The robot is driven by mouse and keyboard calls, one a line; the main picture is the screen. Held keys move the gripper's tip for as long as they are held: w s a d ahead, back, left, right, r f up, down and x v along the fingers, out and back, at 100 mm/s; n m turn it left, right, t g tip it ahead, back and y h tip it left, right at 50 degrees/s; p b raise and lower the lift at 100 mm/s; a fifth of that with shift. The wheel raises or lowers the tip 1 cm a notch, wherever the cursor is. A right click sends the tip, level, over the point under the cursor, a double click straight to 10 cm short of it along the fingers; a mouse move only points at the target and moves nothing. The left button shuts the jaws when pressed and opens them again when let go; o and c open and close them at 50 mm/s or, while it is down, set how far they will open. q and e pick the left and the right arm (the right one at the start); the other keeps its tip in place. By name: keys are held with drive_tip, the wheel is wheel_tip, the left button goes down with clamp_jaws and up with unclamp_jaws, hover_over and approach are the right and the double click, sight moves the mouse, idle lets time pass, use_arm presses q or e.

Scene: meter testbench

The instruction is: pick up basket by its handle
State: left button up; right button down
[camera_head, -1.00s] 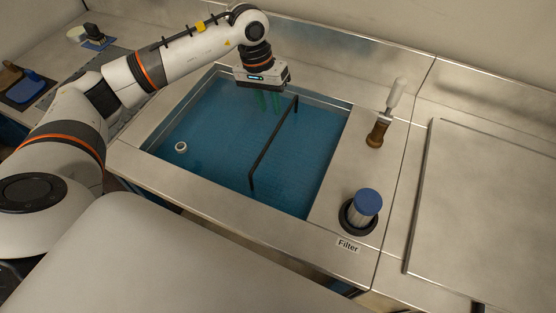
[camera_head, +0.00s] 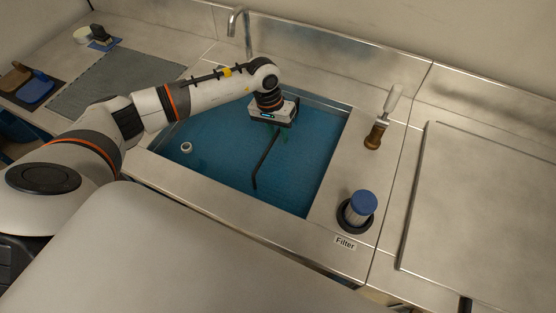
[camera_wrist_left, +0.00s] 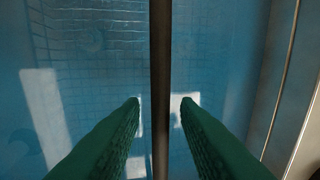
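The basket's mesh (camera_head: 300,165) shows faintly as a fine grid under blue liquid in the sink. Its dark, straight handle (camera_head: 262,168) spans the basin above the liquid, with the far part hidden behind my left gripper (camera_head: 278,131). In the left wrist view the handle (camera_wrist_left: 160,50) runs vertically through the middle, between the two green fingertips of my left gripper (camera_wrist_left: 160,104). The fingers are open, with a gap on either side of the bar. My right gripper is in neither view.
A small white ring (camera_head: 186,147) is at the basin's left. A blue-capped filter (camera_head: 361,206) and a brown-based tool with a white handle (camera_head: 376,134) stand right of the basin. A faucet (camera_head: 236,22) rises behind it.

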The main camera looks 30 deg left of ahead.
use_arm(q)
drive_tip(key=c, duration=0.6)
drive_tip(key=shift+w+r, duration=0.1)
drive_tip(key=shift+r, duration=0.05)
idle(0.9)
